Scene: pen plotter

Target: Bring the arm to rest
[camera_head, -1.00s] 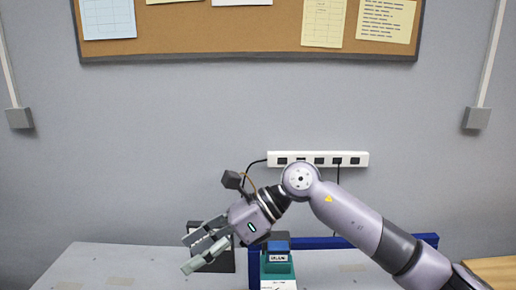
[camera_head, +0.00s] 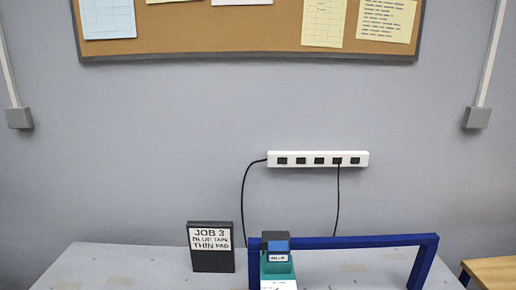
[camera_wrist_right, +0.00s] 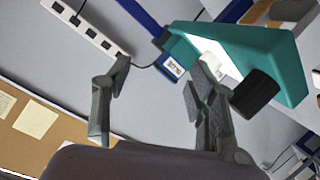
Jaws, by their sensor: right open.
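My right gripper (camera_wrist_right: 162,75) shows only in the right wrist view. Its two fingers are spread apart and nothing is held between them. The arm is out of the head view. The pen plotter's blue frame (camera_head: 365,241) and teal body (camera_head: 278,270) stand on the table at the bottom of the head view. A dark and blue block (camera_head: 276,244) with a small label sits on top of the teal part. In the wrist view the teal body (camera_wrist_right: 268,55) appears tilted, beyond the right finger. My left gripper is not in view.
A dark sign reading "JOB 3" (camera_head: 211,262) stands left of the plotter on the grey table (camera_head: 110,262). A white power strip (camera_head: 318,159) with cables is on the wall. A corkboard (camera_head: 250,40) hangs above. A wooden surface (camera_head: 492,270) is at the right edge.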

